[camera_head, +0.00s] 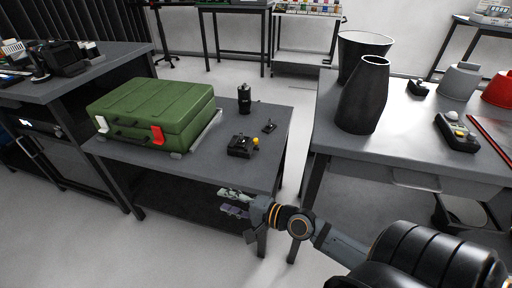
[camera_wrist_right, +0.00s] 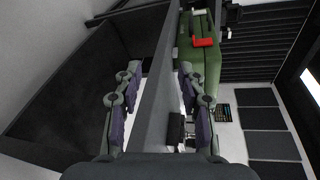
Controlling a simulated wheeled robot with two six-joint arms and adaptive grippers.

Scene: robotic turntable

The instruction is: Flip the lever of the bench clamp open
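My right gripper (camera_head: 235,203) is in front of that table's front edge, below the top, apart from the device. Its fingers are spread and empty. In the right wrist view the gripper (camera_wrist_right: 160,92) is open, with the table edge (camera_wrist_right: 155,110) running between its fingers; a dark object (camera_wrist_right: 175,131) shows beside one finger. My left gripper is not in view.
A green case (camera_head: 155,112) with a red latch fills the table's left part. A black cylinder (camera_head: 244,99) and a small black part (camera_head: 269,126) stand behind the device. The right table holds a dark vase (camera_head: 364,98) and a control box (camera_head: 457,132).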

